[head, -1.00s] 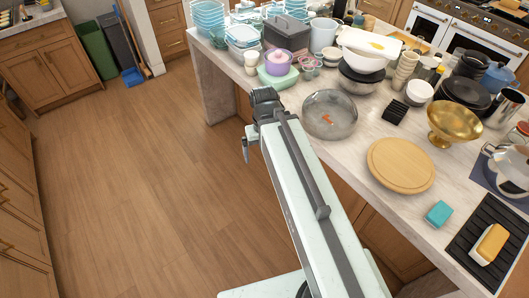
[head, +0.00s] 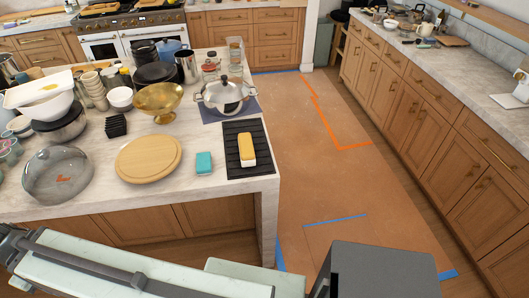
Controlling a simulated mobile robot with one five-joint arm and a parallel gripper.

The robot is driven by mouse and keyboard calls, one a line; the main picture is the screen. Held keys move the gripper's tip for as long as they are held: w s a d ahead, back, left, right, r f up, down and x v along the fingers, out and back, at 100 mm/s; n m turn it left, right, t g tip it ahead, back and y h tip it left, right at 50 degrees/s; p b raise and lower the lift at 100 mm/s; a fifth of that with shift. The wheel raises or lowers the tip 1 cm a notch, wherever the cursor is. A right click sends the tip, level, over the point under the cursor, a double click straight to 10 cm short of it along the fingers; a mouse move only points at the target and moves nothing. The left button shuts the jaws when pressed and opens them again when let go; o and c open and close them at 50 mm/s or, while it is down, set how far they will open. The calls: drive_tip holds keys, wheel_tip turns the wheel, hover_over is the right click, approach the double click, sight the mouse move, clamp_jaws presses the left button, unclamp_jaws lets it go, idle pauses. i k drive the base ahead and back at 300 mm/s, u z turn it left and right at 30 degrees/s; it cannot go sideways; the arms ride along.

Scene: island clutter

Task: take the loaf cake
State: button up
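The loaf cake (head: 247,148) looks like a yellow-topped block with a pale side. It lies on a black ridged mat (head: 235,170) near the right front corner of the island in the head view. My arm runs along the bottom of the picture, in front of the island. My gripper (head: 18,281) is at the lower left edge, partly cut off, far to the left of the cake and apart from it. Its fingers are too small and dark to tell whether they are open.
A teal block (head: 204,163) lies just left of the mat. A round wooden board (head: 149,159), gold bowl (head: 158,101), steel pot (head: 224,95) and glass dome (head: 57,175) stand nearby. The floor (head: 345,195) right of the island is free, marked with tape.

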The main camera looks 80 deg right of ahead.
sight(246, 149)
drive_tip(key=u, duration=0.05)
drive_tip(key=k, duration=0.1)
drive_tip(key=z, duration=3.4)
drive_tip(key=k, duration=1.5)
drive_tip(key=u, duration=0.6)
drive_tip(key=i, duration=1.5)
drive_tip(key=z, duration=0.05)
